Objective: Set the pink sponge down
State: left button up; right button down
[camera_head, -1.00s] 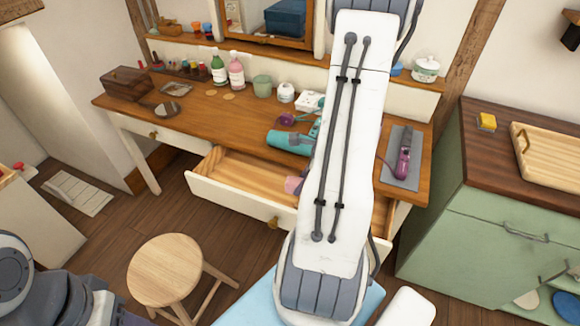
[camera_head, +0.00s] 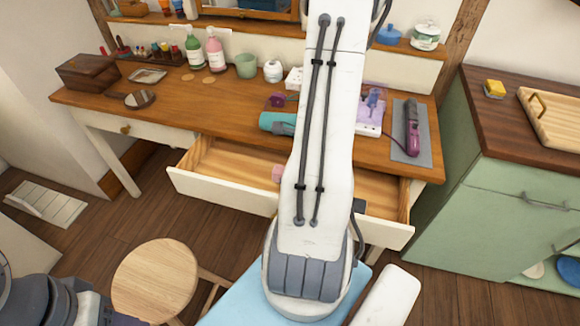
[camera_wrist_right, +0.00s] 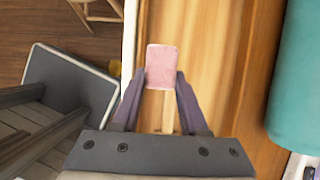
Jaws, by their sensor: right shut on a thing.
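The pink sponge (camera_wrist_right: 162,66) is between the fingertips of my right gripper (camera_wrist_right: 162,80), which is shut on it. In the head view, the sponge (camera_head: 277,173) shows just left of my right arm, over the open drawer (camera_head: 215,197) of the wooden dressing table (camera_head: 185,103). In the right wrist view, the drawer's pale wooden interior (camera_wrist_right: 205,50) lies behind the sponge. I cannot tell whether the sponge touches the drawer. My right arm hides the gripper and the middle of the drawer in the head view. My left gripper is not in view.
A purple styling tool (camera_head: 412,128) lies on a grey mat to the right. A round stool (camera_head: 155,280) stands front left. The drawer's visible left part looks empty.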

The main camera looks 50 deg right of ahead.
jog(key=w+f, duration=0.2)
jog(key=w, duration=0.1)
jog(key=w+a+f, duration=0.1)
jog(key=w+f, duration=0.1)
jog(key=w, duration=0.2)
jog(key=w+f, duration=0.3)
jog(key=w, duration=0.1)
jog(key=shift+w+a+b, duration=0.15)
jog(key=shift+w+b, duration=0.1)
jog(key=shift+b, duration=0.15)
jog(key=shift+f+b, duration=0.9)
jog(key=shift+f, duration=1.05)
jog(key=shift+f, duration=0.1)
jog(key=shift+c, duration=2.2)
grip_release()
jog(key=shift+r, duration=0.3)
jog(key=p+v, duration=0.4)
jog(key=v, duration=0.7)
jog(key=shift+s+r+p, duration=0.25)
jog(key=shift+r+p, duration=0.05)
